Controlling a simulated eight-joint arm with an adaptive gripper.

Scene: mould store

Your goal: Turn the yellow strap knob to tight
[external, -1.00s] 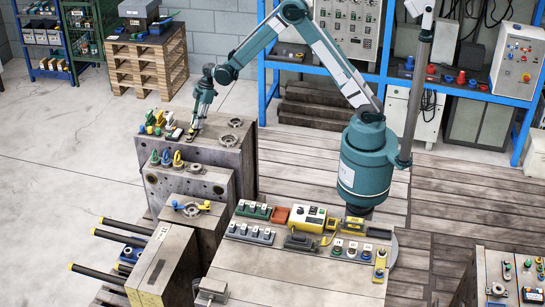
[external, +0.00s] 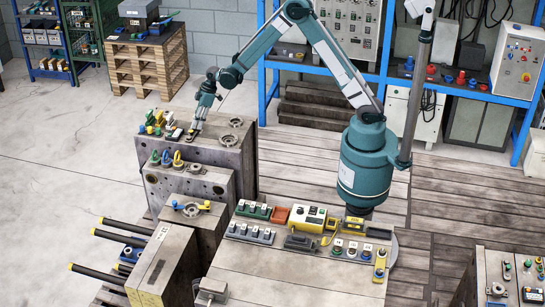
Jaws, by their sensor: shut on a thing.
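My gripper (external: 192,133) points down at the top of the tall grey mould block (external: 222,158) at the left. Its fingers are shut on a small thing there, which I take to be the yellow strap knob. The fingers hide the knob, and its turn position cannot be read at this size. A small light-and-dark piece (external: 173,134) lies on the block just left of the fingers.
Green and yellow parts (external: 154,121) stand left of my gripper on the same block. Lifting eyes in several colours (external: 177,159) stand on the lower step in front. Black rods (external: 124,237) stick out below. A bench (external: 290,275) with boxes and switches stands right.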

